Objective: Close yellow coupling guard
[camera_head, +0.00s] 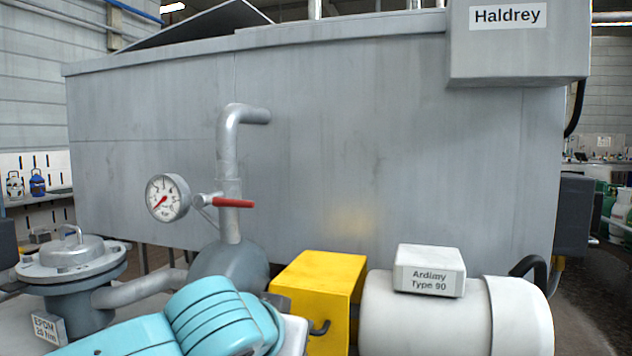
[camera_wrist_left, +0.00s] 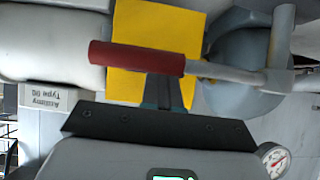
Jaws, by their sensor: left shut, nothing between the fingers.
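The yellow coupling guard (camera_head: 318,278) is a box between the grey pump body (camera_head: 232,272) and the white motor (camera_head: 455,320) in the head view. A black handle (camera_head: 319,328) shows low on its front; its lower part is cut off. In the wrist view, the guard (camera_wrist_left: 140,88) lies behind my left gripper (camera_wrist_left: 163,85). The left fingers are together and empty, and the red valve lever (camera_wrist_left: 135,57) crosses the picture by their tips. I cannot tell whether they touch. In the head view, my teal left arm hides that gripper. My right gripper is out of view.
The red lever (camera_head: 234,203) sits on the pipe above the pump, beside a pressure gauge (camera_head: 168,198). A grey tank (camera_head: 330,150) closes off the back. A labelled box (camera_head: 430,270) sits on the motor. A flanged filter housing (camera_head: 72,265) stands at left.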

